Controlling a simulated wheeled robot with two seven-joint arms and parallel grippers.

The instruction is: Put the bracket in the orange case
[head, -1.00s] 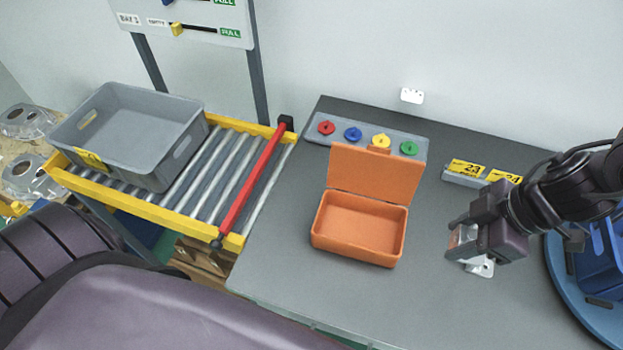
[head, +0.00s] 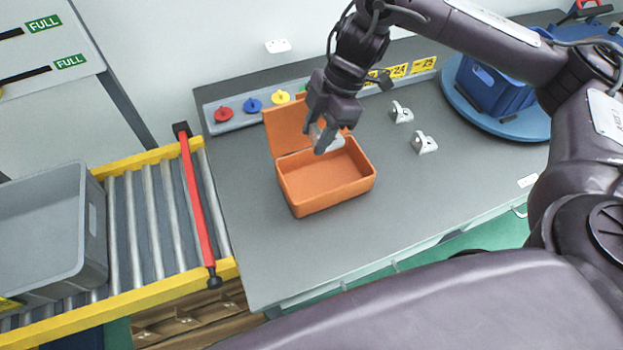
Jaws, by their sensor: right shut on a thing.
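The orange case (head: 335,198) stands open on the grey table, with its lid raised at the back. The part of its inside that shows looks empty. My right gripper (head: 325,141) is shut on a bracket (head: 331,143), a light metal piece mostly hidden by the fingers. It holds the bracket over the back part of the case, in front of the lid. Two more brackets, one farther back (head: 402,113) and one nearer (head: 424,143), lie on the table to the right of the case. My left gripper is not in view.
A grey rail with coloured knobs (head: 223,114) runs behind the case. Yellow number labels (head: 397,71) stand at the back. A blue bin (head: 490,85) sits on a round blue base at right. A roller conveyor (head: 150,215) with a grey tote (head: 50,240) is at left.

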